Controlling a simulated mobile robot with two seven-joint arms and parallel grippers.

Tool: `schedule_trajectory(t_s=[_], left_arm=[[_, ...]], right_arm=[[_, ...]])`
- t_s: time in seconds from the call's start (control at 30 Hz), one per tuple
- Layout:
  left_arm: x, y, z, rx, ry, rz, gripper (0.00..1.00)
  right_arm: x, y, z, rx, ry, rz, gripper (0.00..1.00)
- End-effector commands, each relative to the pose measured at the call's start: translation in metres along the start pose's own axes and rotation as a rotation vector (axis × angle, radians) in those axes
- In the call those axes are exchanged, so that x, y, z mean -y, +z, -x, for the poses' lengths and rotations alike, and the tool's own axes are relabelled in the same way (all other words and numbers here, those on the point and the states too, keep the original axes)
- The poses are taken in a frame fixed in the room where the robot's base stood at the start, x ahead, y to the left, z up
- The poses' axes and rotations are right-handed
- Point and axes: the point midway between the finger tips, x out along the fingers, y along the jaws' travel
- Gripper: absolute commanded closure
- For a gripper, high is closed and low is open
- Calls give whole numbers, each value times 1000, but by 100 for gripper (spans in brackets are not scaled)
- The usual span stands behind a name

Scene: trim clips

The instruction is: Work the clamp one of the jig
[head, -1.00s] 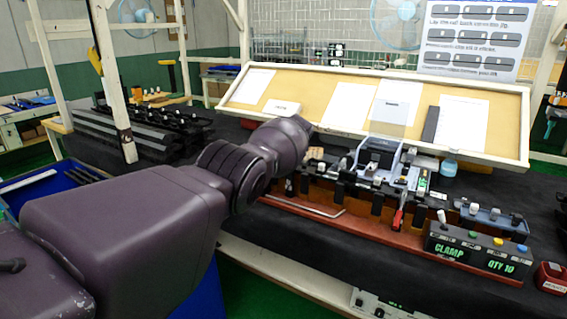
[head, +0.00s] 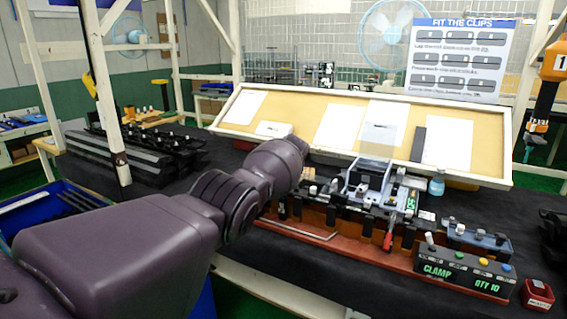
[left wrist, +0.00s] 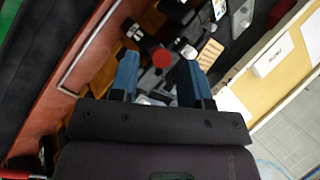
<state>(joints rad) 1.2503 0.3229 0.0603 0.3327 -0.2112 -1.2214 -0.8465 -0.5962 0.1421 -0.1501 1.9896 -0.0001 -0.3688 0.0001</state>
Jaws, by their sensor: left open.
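The jig (head: 345,248) is a long red-brown rail with black fixtures along it, on the dark bench. A red-handled clamp (head: 389,238) shows near its middle in the head view. My left arm reaches over the jig's left end and hides part of it and the gripper there. In the left wrist view my left gripper (left wrist: 158,68) is open, with two blue fingers. A round red knob (left wrist: 162,57) on a dark clamp-like part shows between the fingertips; whether they touch it, or which clamp it is, I cannot tell.
A control box (head: 464,272) reading "CLAMP" and "QTY 10" stands at the jig's right end, with a small red box (head: 537,295) beside it. A slanted board (head: 460,150) with papers stands behind. A blue bin (head: 60,205) is at left. Bare bench lies in front of the jig.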

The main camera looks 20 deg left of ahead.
Motion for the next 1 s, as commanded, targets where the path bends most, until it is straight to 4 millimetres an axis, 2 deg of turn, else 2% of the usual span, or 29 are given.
schedule_trajectory(t_s=[0.03, 0.23, 0.7, 1.0], left_arm=[[2, 1, 8, -1, -1, 0, 57], [0, 0, 22, 1, 3, -2, 57], [-1, 0, 62, 0, 1, -1, 57], [-2, 0, 72, 2, 3, -1, 57]], right_arm=[[-1, -8, 6, -2, 1, 0, 57], [-4, -21, 19, 4, 3, -2, 57], [-4, -22, 24, 17, 3, -2, 57], [-4, -23, 23, 15, 3, -2, 57]])
